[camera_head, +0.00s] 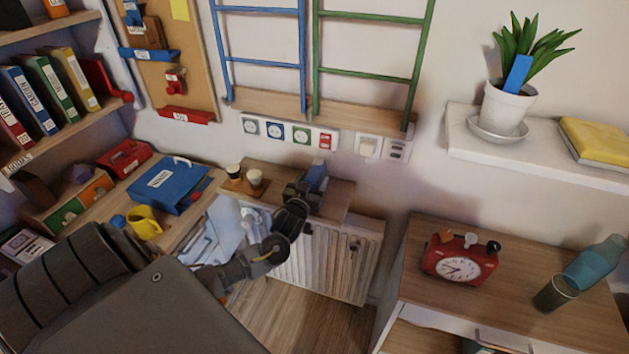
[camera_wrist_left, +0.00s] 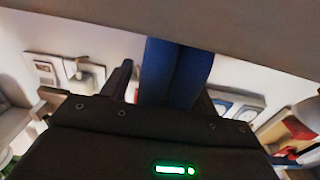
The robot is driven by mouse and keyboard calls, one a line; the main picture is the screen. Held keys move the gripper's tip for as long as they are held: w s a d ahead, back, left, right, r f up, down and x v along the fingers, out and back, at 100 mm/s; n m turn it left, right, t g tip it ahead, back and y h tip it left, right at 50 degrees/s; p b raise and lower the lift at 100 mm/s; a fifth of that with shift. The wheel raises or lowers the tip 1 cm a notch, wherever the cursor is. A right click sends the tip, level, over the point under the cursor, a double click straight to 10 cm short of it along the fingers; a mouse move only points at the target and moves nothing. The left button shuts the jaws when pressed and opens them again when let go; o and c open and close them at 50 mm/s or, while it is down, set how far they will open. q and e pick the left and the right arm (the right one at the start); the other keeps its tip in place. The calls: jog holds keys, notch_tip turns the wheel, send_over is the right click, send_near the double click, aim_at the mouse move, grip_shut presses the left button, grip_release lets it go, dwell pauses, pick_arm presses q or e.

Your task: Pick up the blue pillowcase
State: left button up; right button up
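A blue rolled or folded cloth-like thing (camera_head: 316,176), which looks like the blue pillowcase, is upright on the wooden ledge above the radiator. It also shows in the left wrist view as a rounded blue shape (camera_wrist_left: 175,72). My left gripper (camera_head: 305,190) is at the ledge with its fingers around the blue thing. In the left wrist view the fingers stand wide apart, with a light gap beside the left one. Firm contact is not visible. My right gripper is not in view.
The wooden ledge (camera_head: 335,198) sits over a white radiator (camera_head: 325,262), below wall sockets (camera_head: 275,131). Two cups (camera_head: 255,178) stand left of the gripper. A desk with a blue binder (camera_head: 168,185) and yellow mug (camera_head: 144,222) is left. A red clock (camera_head: 460,262) stands on the right cabinet.

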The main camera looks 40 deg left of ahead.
pick_arm(q)
jog(key=c, duration=1.1)
jog(key=shift+r, duration=0.1)
jog(key=shift+r+b, duration=0.3)
jog(key=shift+r, duration=0.35)
jog(key=b+v, duration=0.2)
jog(key=v, duration=1.6)
